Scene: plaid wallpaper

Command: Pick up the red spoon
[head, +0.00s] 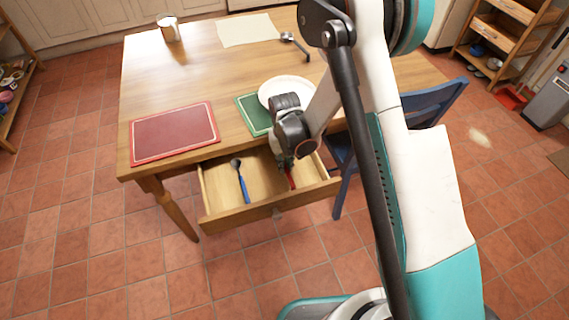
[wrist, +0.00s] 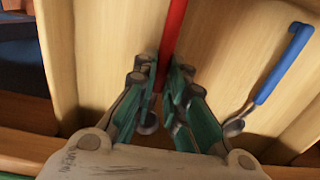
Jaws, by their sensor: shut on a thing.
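The red spoon (head: 292,181) is in the open wooden drawer (head: 223,215), at its right side in the head view. In the wrist view the red spoon (wrist: 174,28) runs up from between the fingers, and its dark bowl shows below them. My gripper (head: 285,163) reaches down into the drawer, and its fingers (wrist: 161,72) are shut on the spoon's handle. I cannot tell whether the spoon touches the drawer bottom. My gripper hides part of the spoon in the head view.
A blue-handled spoon (head: 243,186) lies in the left part of the drawer. The table (head: 170,85) above bears a red placemat (head: 175,132), a green placemat (head: 252,114) with a white plate (head: 279,84), a metal cup (head: 169,28) and a ladle (head: 296,43). A blue chair (head: 433,103) stands at right.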

